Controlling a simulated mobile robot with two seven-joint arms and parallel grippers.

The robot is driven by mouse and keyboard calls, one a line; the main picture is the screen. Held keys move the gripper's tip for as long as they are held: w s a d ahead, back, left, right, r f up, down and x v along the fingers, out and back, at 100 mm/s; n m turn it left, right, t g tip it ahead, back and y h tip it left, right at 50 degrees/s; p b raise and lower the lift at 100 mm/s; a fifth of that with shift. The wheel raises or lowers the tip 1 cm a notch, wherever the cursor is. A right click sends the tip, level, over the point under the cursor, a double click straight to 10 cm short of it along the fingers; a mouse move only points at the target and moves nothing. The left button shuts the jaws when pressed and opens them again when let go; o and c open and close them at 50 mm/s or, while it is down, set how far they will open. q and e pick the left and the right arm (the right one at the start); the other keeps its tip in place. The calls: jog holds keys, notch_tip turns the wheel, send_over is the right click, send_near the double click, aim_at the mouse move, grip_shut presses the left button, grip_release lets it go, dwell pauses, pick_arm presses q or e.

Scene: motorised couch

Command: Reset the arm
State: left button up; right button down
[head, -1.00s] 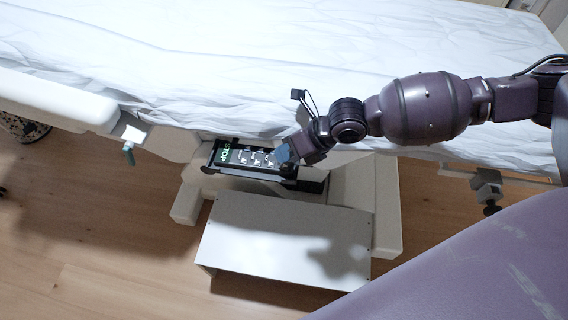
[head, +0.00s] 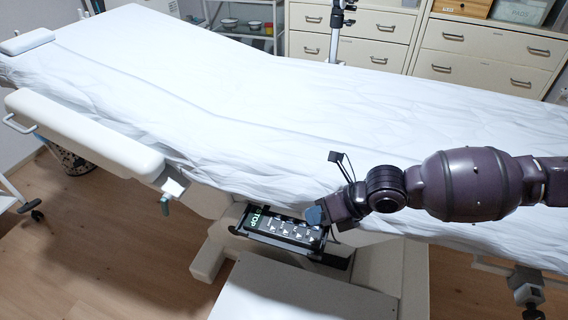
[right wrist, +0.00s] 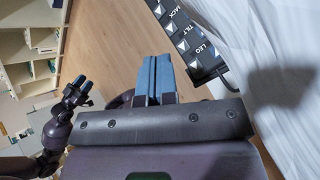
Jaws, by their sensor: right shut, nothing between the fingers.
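My right gripper (head: 314,216) is at the right end of the black control panel (head: 262,236) on the couch's side. The panel has a green STOP label and a row of white arrow buttons. In the right wrist view my right gripper's blue fingers (right wrist: 154,78) are together with nothing between them.
The couch (head: 250,110) with a white sheet lies just behind the panel. A padded armrest (head: 85,133) is at left, and a white base cover (head: 300,293) is below. Drawer cabinets (head: 480,55) stand behind. Open wooden floor (head: 120,240) is at lower left.

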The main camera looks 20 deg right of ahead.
jog(key=s+a+m+t+p, duration=0.2)
jog(key=s+m+t+p, duration=0.3)
jog(key=m, duration=0.6)
jog(key=s+a+m+t+p, duration=0.1)
jog(key=s+a+m+p, duration=0.1)
jog(key=s+m, duration=0.65)
pick_arm(q)
notch_tip(320, 180, up, 10)
jog(key=t+p, duration=0.1)
jog(key=p, duration=0.3)
jog(key=shift+w+f+n, duration=0.15)
jog(key=shift+w+n, duration=0.15)
jog(key=shift+w, duration=0.1)
pick_arm(e)
jog(key=s+d+f+m+h, duration=0.3)
jog(key=s+d+m+h, duration=0.5)
jog(key=s+d+m, duration=0.5)
jog(key=s+m, duration=0.1)
jog(key=m, duration=0.5)
jog(key=shift+d+f+t, duration=0.15)
jog(key=shift+d+t, duration=0.15)
jog(key=shift+d, duration=0.05)
pick_arm(q)
jog(key=shift+w+r+t, duration=0.2)
jog(key=shift+w+t, duration=0.05)
jog(key=shift+t, duration=0.05)
jog(key=shift+s, duration=0.15)
pick_arm(e)
jog(key=shift+s, duration=0.1)
